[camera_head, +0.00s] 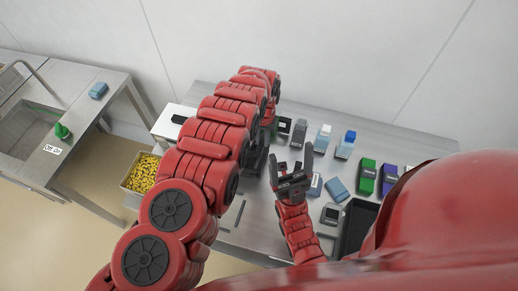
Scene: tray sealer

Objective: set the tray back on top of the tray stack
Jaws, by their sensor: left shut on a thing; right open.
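My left arm crosses the middle of the view and bends down at its far end. My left gripper (259,152) is a dark shape beside the arm, over the steel table. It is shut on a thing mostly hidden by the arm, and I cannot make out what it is. My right gripper (291,169) is open and empty, its fingers pointing away over the table. A black tray (357,226) lies at the right, partly hidden by my red body. I cannot tell whether it is a single tray or the stack.
Blue-and-white cartons (346,144), a green box (367,177), a purple box (389,179) and a grey device (331,215) stand on the steel table (400,137). A bin of yellow pieces (142,173) is at the left. A sink counter (85,77) stands farther left.

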